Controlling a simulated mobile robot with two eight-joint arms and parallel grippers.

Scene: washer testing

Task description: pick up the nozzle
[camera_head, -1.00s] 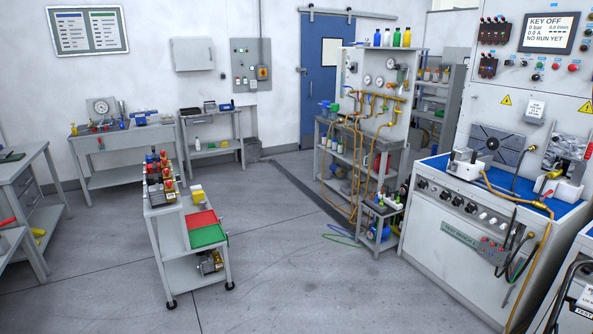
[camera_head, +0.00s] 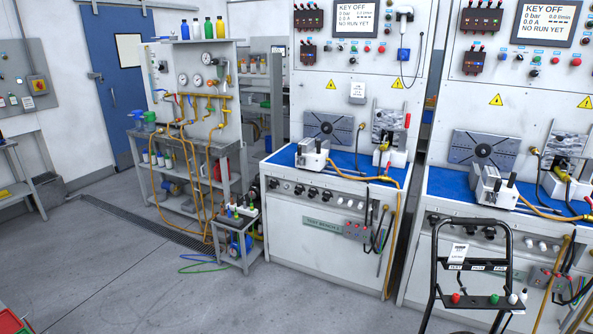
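I cannot make out a nozzle for certain at this size. A black tube-framed rack (camera_head: 437,262) at the lower right has a shelf with small red, green and white pieces, too small to identify. Yellow hoses with brass fittings run to the clamping fixtures on the two test benches; a brass fitting (camera_head: 383,178) shows on the middle bench (camera_head: 325,225). Neither of my grippers is in view.
The right test bench (camera_head: 440,215) stands behind the black rack. A hose-covered test stand (camera_head: 232,150) and a small low cart (camera_head: 238,262) stand left of the middle bench. The grey floor (camera_head: 120,270) is open at the lower left.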

